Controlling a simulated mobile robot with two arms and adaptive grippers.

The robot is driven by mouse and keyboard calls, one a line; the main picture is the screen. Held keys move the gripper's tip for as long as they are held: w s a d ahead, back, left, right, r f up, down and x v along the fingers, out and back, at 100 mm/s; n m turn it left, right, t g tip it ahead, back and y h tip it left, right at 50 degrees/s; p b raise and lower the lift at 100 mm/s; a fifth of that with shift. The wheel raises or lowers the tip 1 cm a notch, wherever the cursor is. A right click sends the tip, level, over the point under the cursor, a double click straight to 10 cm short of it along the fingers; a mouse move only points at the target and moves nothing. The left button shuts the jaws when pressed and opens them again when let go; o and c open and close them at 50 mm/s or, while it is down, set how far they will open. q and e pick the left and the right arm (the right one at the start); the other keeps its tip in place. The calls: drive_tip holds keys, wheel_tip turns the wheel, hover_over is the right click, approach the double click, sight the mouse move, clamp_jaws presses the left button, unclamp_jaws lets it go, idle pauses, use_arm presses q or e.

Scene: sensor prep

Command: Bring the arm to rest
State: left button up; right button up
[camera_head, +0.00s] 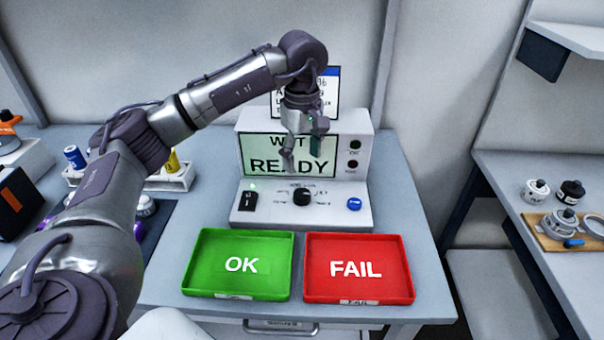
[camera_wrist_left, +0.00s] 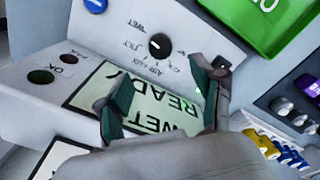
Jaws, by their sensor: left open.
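My left gripper (camera_head: 303,152) is open and empty in front of the test device's screen in the head view. Its two fingers (camera_wrist_left: 160,105) also show in the left wrist view, apart, with the screen between and behind them. The test device (camera_head: 246,124) is a white box whose screen reads "READY", with the word above partly covered by my gripper. Its sloped panel has a black knob (camera_head: 302,197), a black switch (camera_head: 249,201) with a green light, and a blue button (camera_head: 354,204). My right gripper is not in view.
A green OK tray (camera_head: 240,290) and a red FAIL tray (camera_head: 358,291) stand empty in front of the device. A white rack (camera_head: 180,183) with blue and yellow items is at left. A side table (camera_head: 500,172) at right holds several small parts on a wooden board (camera_head: 556,238).

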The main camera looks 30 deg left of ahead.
use_arm(q)
wheel_tip(320, 180, up, 2)
drive_tip(key=shift+r, duration=0.1)
idle(0.5)
